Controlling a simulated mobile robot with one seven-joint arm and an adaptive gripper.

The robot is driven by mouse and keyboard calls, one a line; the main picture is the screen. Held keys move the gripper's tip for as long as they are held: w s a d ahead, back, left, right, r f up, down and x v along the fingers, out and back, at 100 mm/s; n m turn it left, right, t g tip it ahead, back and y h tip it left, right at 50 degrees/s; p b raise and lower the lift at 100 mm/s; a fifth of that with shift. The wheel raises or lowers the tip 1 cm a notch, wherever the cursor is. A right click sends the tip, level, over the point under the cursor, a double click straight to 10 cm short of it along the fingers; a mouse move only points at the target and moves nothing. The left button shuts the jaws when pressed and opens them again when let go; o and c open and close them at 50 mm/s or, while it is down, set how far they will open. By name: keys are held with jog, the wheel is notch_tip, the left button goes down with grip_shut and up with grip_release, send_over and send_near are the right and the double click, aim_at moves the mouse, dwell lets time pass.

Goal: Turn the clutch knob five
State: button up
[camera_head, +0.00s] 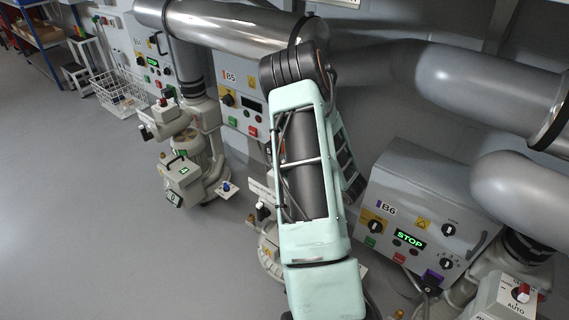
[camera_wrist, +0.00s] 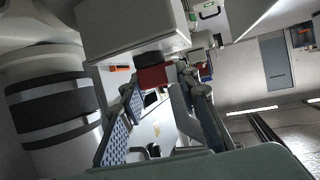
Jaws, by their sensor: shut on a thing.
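A red knob (camera_wrist: 152,76) sits under a pale grey box (camera_wrist: 130,28) with a dark collar between them, in the wrist view. My gripper (camera_wrist: 163,84) has its fingertips at both sides of this red knob and is shut on it. Its padded fingers reach up from the lower edge of the wrist view. The grey panel marked B5 (camera_head: 232,88) stands behind my arm in the head view. My arm covers part of that unit, and my gripper is hidden there. I cannot read a number on the knob's box.
A panel marked B6 (camera_head: 388,180) shows a green STOP display at the right. Another red knob (camera_head: 523,292) sits on a box at the lower right. Large metal pipes (camera_head: 230,28) cross the top. The grey floor (camera_head: 75,200) is clear at the left.

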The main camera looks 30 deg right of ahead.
jog(key=shift+d+r+n+y+p, duration=0.1)
jog(key=shift+n+y+p, duration=0.3)
jog(key=shift+n+y, duration=0.8)
jog(key=shift+g+y, duration=0.3)
jog(key=o, duration=1.2)
jog(key=v, duration=1.2)
